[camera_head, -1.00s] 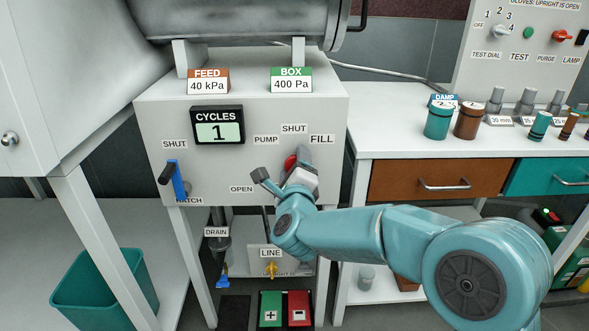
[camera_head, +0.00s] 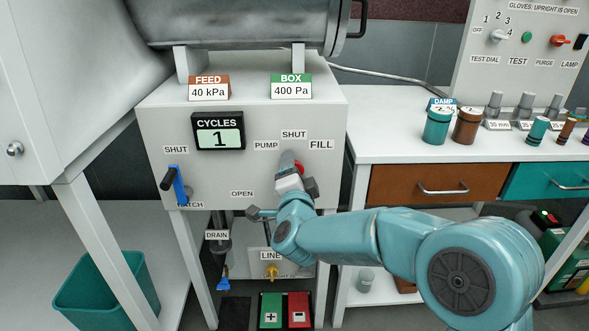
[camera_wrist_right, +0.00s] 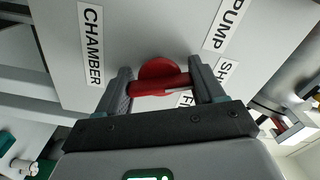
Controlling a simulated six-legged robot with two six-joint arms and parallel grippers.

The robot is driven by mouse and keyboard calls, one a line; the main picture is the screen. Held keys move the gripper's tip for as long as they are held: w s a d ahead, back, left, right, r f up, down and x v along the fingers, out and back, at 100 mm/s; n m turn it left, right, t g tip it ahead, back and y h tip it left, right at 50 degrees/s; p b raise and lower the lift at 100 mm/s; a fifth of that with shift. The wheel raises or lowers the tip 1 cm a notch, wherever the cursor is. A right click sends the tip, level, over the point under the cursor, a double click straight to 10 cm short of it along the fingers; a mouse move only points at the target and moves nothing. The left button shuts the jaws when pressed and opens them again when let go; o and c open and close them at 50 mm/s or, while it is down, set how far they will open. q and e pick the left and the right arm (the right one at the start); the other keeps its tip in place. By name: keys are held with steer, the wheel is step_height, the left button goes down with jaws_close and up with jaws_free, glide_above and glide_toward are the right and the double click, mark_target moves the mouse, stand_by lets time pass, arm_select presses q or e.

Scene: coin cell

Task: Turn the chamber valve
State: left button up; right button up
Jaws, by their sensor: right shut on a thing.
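The red chamber valve (camera_head: 299,168) is on the front of the grey panel box, between the PUMP, SHUT and FILL labels. My right gripper (camera_wrist_right: 160,82) is shut on the red valve handle (camera_wrist_right: 160,76), one finger on each side in the right wrist view. The CHAMBER label (camera_wrist_right: 91,42) is left of the valve there. In the head view my right gripper (camera_head: 300,171) covers much of the valve, so its exact pointing is hard to tell. My left gripper is in neither view.
A blue hatch lever (camera_head: 179,184) is at the panel's left. The CYCLES display (camera_head: 218,131) reads 1, FEED 40 kPa and BOX 400 Pa. A yellow line valve (camera_head: 271,271) and green and red pedals sit below. A white bench (camera_head: 400,140) stands to the right.

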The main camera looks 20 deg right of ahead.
steer(key=n+p, duration=0.1)
steer(key=n, duration=0.4)
steer(key=shift+p, duration=0.35)
steer(key=shift+f, duration=0.1)
stand_by(0.3)
steer(key=o, duration=1)
steer(key=shift+o, duration=0.2)
steer(key=shift+s, duration=0.1)
steer(key=p+v, duration=0.1)
steer(key=v, duration=1.5)
steer(key=shift+s, duration=0.1)
